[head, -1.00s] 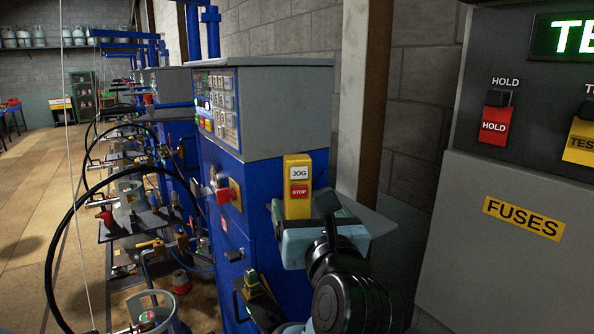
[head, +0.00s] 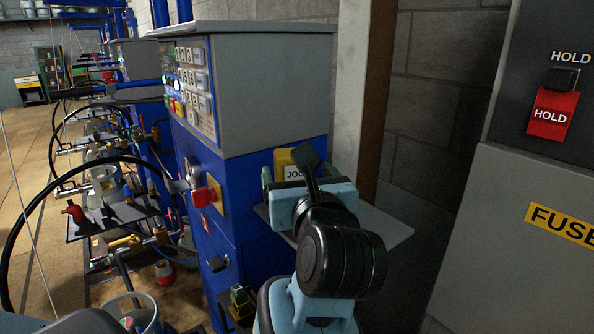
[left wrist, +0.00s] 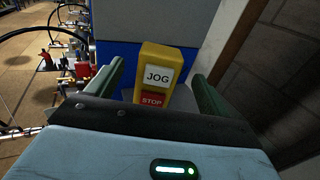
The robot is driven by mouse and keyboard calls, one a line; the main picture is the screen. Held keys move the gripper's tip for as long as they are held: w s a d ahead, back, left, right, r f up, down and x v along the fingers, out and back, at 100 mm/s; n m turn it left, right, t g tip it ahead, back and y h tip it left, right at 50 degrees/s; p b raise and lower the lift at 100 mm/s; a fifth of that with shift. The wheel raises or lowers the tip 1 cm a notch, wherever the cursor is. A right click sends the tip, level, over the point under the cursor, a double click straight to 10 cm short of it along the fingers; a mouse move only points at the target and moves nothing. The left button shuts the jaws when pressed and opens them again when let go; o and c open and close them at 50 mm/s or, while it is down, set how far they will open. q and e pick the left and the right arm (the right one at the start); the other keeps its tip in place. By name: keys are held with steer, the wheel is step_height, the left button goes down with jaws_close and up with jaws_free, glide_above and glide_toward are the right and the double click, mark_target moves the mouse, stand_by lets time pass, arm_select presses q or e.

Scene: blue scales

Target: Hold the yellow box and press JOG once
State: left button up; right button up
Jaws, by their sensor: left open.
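The yellow box (head: 283,158) stands upright on a thin grey shelf (head: 385,226) beside the blue scale cabinet, partly hidden by my left gripper in the head view. The box (left wrist: 168,53) shows clearly in the left wrist view, with a white JOG button (left wrist: 158,77) above a red STOP button (left wrist: 152,100). My left gripper (head: 296,174) is in front of the box. In the left wrist view its open green fingers (left wrist: 160,86) point to either side of the box, with gaps on both sides. My right gripper is not in view.
A blue and grey cabinet (head: 265,95) with a keypad and a red knob (head: 202,197) stands just left of the box. A wooden post (head: 373,95) is behind it. A grey panel with a red HOLD switch (head: 552,112) is at the right. Hoses and cylinders crowd the left.

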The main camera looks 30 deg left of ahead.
arm_select(q)
steer(key=shift+w+a, duration=0.1)
steer(key=x, duration=0.7)
steer(key=shift+a+p, duration=0.15)
steer(key=shift+p, duration=0.15)
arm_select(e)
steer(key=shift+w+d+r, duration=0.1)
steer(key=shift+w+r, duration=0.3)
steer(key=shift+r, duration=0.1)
arm_select(q)
steer(key=shift+w, duration=0.15)
steer(key=c, duration=1.1)
steer(key=shift+c, duration=0.8)
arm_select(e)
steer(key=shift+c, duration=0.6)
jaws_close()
